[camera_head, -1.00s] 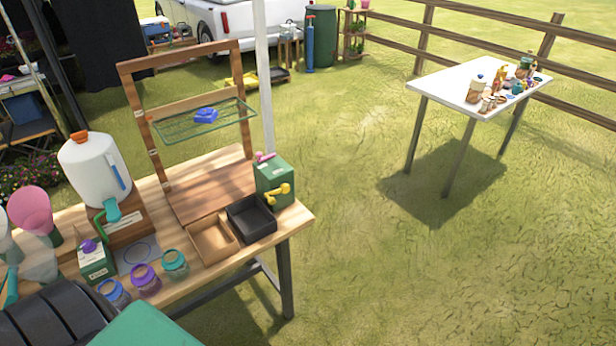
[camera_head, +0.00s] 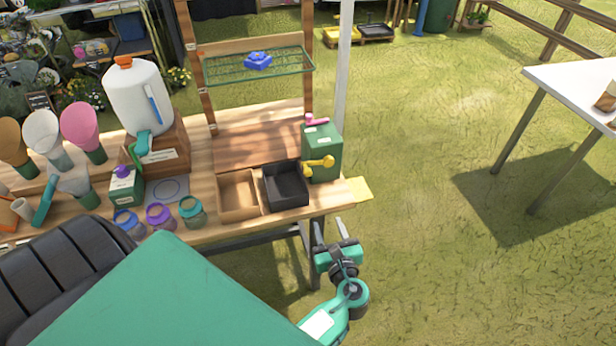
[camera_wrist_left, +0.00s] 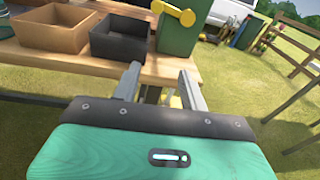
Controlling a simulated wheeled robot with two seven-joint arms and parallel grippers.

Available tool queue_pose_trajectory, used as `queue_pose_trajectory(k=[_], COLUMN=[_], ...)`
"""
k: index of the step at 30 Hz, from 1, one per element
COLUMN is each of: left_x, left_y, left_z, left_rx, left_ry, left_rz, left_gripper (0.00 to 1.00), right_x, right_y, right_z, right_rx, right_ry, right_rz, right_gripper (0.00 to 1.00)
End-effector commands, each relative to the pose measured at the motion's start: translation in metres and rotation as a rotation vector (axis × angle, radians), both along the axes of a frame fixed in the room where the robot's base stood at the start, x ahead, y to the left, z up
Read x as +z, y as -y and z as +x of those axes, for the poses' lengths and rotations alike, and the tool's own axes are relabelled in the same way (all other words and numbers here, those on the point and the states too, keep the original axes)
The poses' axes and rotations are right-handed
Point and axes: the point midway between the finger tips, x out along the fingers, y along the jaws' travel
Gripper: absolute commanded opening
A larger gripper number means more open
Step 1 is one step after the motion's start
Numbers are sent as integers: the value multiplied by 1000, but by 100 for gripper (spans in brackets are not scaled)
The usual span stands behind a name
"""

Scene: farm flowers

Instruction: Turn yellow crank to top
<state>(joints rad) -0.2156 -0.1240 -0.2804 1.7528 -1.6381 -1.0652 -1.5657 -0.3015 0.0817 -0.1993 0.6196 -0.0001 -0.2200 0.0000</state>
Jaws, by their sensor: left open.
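The yellow crank (camera_head: 320,164) is on the front face of a green box (camera_head: 323,145) at the right end of the wooden bench. It lies roughly sideways, not pointing up. It also shows at the top of the left wrist view (camera_wrist_left: 174,13). A pink handle (camera_head: 317,120) sits on top of the box. My left gripper (camera_head: 336,227) is open and empty, in front of the bench's right end and lower in the picture than the crank. Its two fingers (camera_wrist_left: 160,84) point toward the box and are apart from the crank. My right gripper is not in view.
A black tray (camera_head: 285,201) and a brown tray (camera_head: 238,213) sit left of the green box. A yellow sheet (camera_head: 360,190) is by the bench's right edge. A pale post (camera_head: 343,70) rises behind the box. Open grass lies to the right, before a white table (camera_head: 580,85).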

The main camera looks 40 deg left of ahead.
Motion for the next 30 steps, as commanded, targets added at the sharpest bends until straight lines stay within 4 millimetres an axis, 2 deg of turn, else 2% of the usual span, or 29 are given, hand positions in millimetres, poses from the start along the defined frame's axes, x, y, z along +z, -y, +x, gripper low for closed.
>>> queue_pose_trajectory(k=[1,3,6,11,24,30], left_x=[16,31,41,43,42,40], left_y=[-2,-5,-9,-25,-92,-108], left_z=[-1,-3,-2,12,70,83], left_rx=[20,41,52,52,51,50], left_ry=[10,15,16,16,16,15], left_rz=[45,88,115,118,114,113], left_gripper=[43,43,43,43,43,43], right_x=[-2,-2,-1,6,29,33], right_y=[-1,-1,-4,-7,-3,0], right_z=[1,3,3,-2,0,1], right_rx=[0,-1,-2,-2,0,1], right_ry=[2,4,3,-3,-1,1], right_rz=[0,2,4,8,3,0], right_gripper=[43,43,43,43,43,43])
